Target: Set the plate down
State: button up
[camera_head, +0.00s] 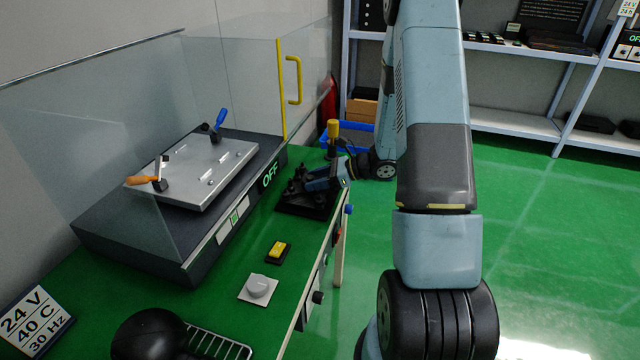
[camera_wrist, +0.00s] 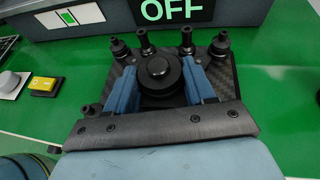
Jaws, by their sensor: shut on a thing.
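The plate (camera_wrist: 222,92) is dark, with a carbon-like weave, several black posts along its edges and a round black knob (camera_wrist: 159,72) in the middle. My gripper (camera_wrist: 160,80) has its two blue fingers shut on either side of the knob. In the head view the plate (camera_head: 300,207) is at the green bench's right edge, beside the grey machine, with my gripper (camera_head: 315,182) at it. The plate looks level and low over the bench. I cannot tell whether its underside touches the bench. My gripper's palm hides the plate's near part in the wrist view.
The grey machine with an OFF display (camera_head: 270,175) carries a silver plate (camera_head: 200,168) with orange and blue clamps, behind clear panels. A yellow button (camera_head: 279,250) and a grey knob (camera_head: 259,287) sit on the bench (camera_head: 215,300) nearer me. Bare bench lies between them and the plate.

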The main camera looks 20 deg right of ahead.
jog(key=shift+f, duration=0.85)
jog(key=shift+f, duration=0.1)
jog(key=o, duration=1.2)
jog(key=shift+o, duration=0.2)
jog(key=v, duration=1.2)
jog(key=s+a+r+n+g+h, duration=0.2)
jog(key=s+a+r+n+g, duration=0.1)
jog(key=s+a+r+n, duration=0.4)
jog(key=s+a+r+n+g+h, duration=0.25)
jog(key=s+a+r+n, duration=0.2)
jog(key=r, duration=0.55)
jog(key=s+d+r+n+t+h, duration=0.1)
jog(key=s+r+n+t+h, duration=0.4)
jog(key=s+r+n, duration=0.6)
jog(key=s+h, duration=0.2)
jog(key=shift+s+r+h, duration=0.2)
jog(key=shift+s+h, duration=0.1)
jog(key=shift+h, duration=0.05)
